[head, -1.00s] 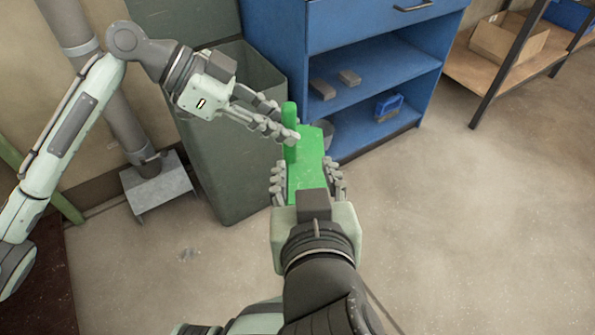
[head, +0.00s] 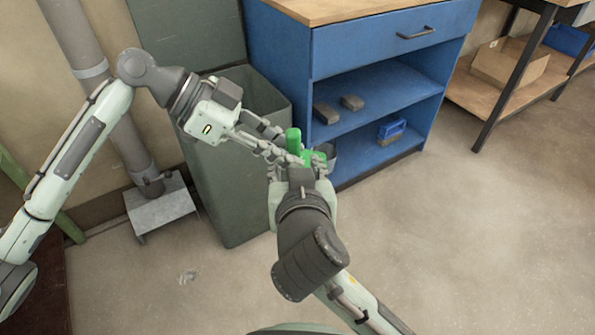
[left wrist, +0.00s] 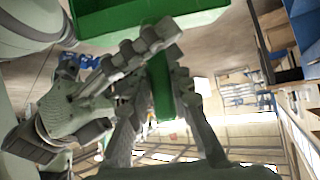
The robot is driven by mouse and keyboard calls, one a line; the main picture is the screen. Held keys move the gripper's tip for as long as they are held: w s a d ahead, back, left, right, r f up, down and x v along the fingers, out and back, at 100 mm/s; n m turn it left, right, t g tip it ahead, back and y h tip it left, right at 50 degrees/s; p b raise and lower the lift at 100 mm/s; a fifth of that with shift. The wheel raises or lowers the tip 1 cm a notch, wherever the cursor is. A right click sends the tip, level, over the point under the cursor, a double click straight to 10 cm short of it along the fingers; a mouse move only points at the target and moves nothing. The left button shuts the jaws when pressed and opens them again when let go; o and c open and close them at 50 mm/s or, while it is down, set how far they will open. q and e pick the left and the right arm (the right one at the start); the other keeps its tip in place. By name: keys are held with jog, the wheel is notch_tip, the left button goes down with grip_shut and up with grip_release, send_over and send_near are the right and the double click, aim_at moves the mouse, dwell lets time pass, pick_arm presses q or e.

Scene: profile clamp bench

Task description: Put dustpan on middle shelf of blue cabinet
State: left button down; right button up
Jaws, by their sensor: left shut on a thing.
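The green dustpan (head: 293,140) is in front of the left side of the blue cabinet (head: 376,45). My left gripper (head: 287,153) is shut on its upright green handle, which also shows between the fingers in the left wrist view (left wrist: 160,85). The wide green part shows above the fingers there. My right gripper (head: 302,172) is close below the dustpan in the head view. Its own wrist hides most of its fingers, so its grip is unclear. The cabinet's middle shelf (head: 395,92) is open at the front, below a drawer.
Two grey blocks (head: 326,112) lie on the left of the middle shelf; its right part is clear. A blue-handled brush-like item (head: 391,129) is on the bottom shelf. A grey-green bin (head: 225,190) stands left of the cabinet. The floor at right is free.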

pick_arm(q)
jog(key=shift+r, duration=0.1)
pick_arm(e)
jog(key=c, duration=0.9)
jog(key=shift+w+d, duration=0.1)
grip_shut()
pick_arm(q)
jog(key=c, duration=1.3)
grip_release()
pick_arm(e)
jog(key=shift+r, duration=0.1)
jog(key=shift+r, duration=0.1)
